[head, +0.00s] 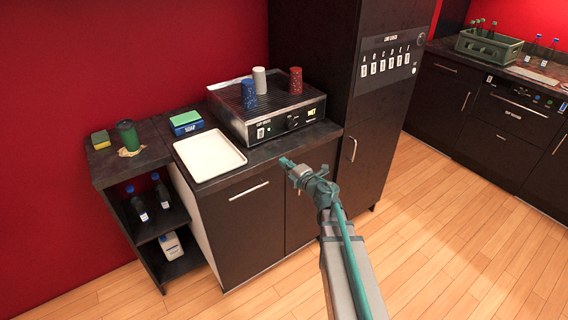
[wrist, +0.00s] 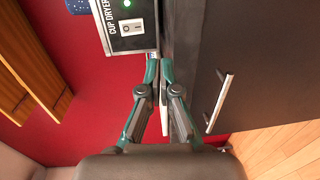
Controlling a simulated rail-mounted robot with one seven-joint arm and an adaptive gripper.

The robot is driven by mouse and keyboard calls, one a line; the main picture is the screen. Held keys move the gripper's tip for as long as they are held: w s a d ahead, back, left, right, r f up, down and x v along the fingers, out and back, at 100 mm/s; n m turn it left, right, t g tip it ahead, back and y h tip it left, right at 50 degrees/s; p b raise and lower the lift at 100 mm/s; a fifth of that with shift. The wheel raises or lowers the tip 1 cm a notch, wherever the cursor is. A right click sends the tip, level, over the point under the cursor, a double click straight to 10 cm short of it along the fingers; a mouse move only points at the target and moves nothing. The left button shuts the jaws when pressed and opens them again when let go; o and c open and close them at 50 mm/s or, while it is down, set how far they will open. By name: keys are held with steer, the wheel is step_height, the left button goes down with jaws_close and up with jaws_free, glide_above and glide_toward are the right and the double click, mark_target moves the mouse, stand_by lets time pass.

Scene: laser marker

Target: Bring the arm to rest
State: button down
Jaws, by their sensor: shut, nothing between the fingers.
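My gripper (head: 287,162) is at the end of my arm in the head view, in the air in front of the dark counter with the cup dryer (head: 305,118). In the wrist view the green-grey fingers of my gripper (wrist: 158,70) are together at the tips and hold nothing. Beyond the fingertips the wrist view shows the front of the cup dryer (wrist: 128,42) with its switch and a green light. The fingertips look apart from it.
Three cups, blue (head: 248,94), white (head: 260,80) and red (head: 295,80), stand on the dryer. A white tray (head: 208,156) lies left of it. A tall dark cabinet (head: 372,130) stands to the right. The wooden floor (head: 450,230) is clear.

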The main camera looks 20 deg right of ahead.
steer(key=s+d+f+m+g+h, duration=0.15)
steer(key=d+f+m+h, duration=0.35)
steer(key=d+m+h, duration=0.55)
steer(key=s+d+f+m+g, duration=0.1)
steer(key=s+f+m+g, duration=0.3)
steer(key=s+f, duration=0.45)
steer(key=s+d+f+m+g, duration=0.1)
steer(key=s+f+m+g, duration=0.35)
steer(key=f, duration=0.65)
steer(key=s+a+f+m+g+y, duration=0.1)
steer(key=s+a+f+g, duration=0.3)
steer(key=s, duration=0.9)
steer(key=s+a+f+m+g+y, duration=0.1)
steer(key=s+a+f+g, duration=0.3)
steer(key=s+a+f, duration=0.4)
steer(key=s+a+f+g+y, duration=0.3)
steer(key=s+a+f, duration=0.3)
steer(key=s, duration=1.3)
steer(key=shift+s+a+m+g, duration=0.3)
steer(key=shift+a+m+g, duration=0.1)
steer(key=shift+a+g, duration=0.4)
